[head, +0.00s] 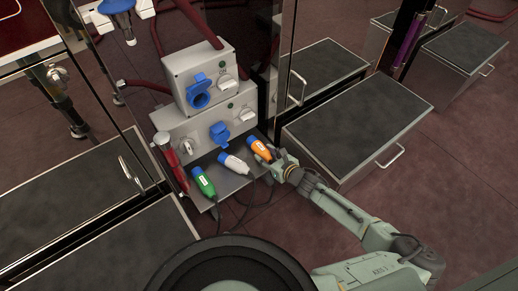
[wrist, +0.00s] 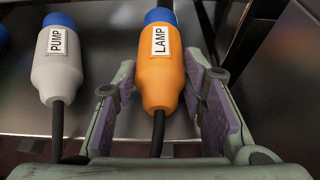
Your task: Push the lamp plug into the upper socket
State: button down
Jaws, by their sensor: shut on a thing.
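The orange lamp plug (head: 259,147), labelled LAMP with a blue end, is at the right end of the metal shelf; in the wrist view the lamp plug (wrist: 161,70) points away from me. My gripper (head: 270,153) is shut on it, with a finger pad on each side, as the wrist view shows (wrist: 160,85). I cannot tell whether the plug touches the shelf. The upper socket (head: 199,93) is blue, on the upper grey box, above and left of my gripper. Its round opening faces out and looks empty.
A white pump plug (head: 236,164) and a green plug (head: 205,184) lie on the shelf (head: 225,183) to the left. A lower blue socket (head: 219,133) and switches are on the lower box (head: 165,122). A red handle (head: 167,150) hangs at left. Dark-topped boxes (head: 357,120) stand right.

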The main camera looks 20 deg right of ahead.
jog(key=shift+s, duration=0.1)
jog(key=shift+s+d+p, duration=0.25)
jog(key=shift+s+d, duration=0.1)
jog(key=shift+s, duration=0.55)
jog(key=shift+s+d+p, duration=0.3)
jog(key=shift+s+d, duration=0.05)
jog(key=shift+s, duration=0.6)
jog(key=shift+s+d+p, duration=0.25)
jog(key=shift+s+d, duration=0.1)
jog(key=shift+s, duration=0.55)
jog(key=shift+r, duration=0.1)
jog(key=shift+r+p, duration=1.3)
jog(key=shift+r, duration=0.15)
